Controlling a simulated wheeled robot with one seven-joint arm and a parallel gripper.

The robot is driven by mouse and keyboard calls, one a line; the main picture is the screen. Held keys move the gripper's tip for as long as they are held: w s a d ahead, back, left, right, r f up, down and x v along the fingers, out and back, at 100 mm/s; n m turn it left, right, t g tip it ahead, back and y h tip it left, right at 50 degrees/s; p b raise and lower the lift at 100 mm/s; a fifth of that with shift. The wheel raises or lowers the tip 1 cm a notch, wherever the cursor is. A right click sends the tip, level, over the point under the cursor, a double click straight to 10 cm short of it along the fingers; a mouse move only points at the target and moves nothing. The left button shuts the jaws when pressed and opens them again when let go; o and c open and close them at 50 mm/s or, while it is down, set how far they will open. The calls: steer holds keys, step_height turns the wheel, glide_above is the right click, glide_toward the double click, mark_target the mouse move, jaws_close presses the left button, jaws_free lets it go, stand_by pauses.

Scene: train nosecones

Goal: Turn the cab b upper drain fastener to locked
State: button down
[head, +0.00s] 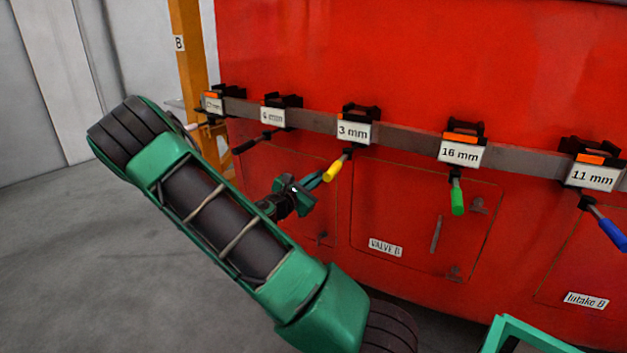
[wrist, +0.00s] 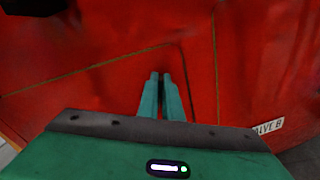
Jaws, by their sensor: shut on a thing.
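My gripper (head: 318,180) reaches to the red cab wall, just left of the yellow tool handle in the head view. In the wrist view my gripper (wrist: 161,76) has its two green fingers nearly together, pointing at the drain panel (wrist: 120,85) just inside its upper right corner. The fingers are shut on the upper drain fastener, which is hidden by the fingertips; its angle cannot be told. The drain panel (head: 285,165) also shows in the head view, with its lower fastener (head: 322,238) near the right edge. My arm covers its left part.
A grey rail (head: 405,137) above carries several tools in labelled holders. The yellow-handled tool (head: 336,168) hangs very close to my fingers; a green-handled one (head: 457,197) hangs farther right. The Valve B panel (head: 410,215) is to the right. An orange post (head: 188,60) stands at left.

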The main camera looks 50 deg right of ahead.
steer(key=m, duration=0.6)
steer(key=shift+s+f, duration=0.1)
steer(key=shift+f, duration=0.1)
steer(key=m, duration=0.7)
steer(key=shift+s+f, duration=0.15)
steer(key=shift+f, duration=0.2)
steer(key=shift+f, duration=0.1)
steer(key=c, duration=1.9)
jaws_free()
steer(key=shift+c, duration=0.2)
steer(key=s+a, duration=0.1)
steer(key=a, duration=0.9)
steer(key=shift+s+a, duration=0.3)
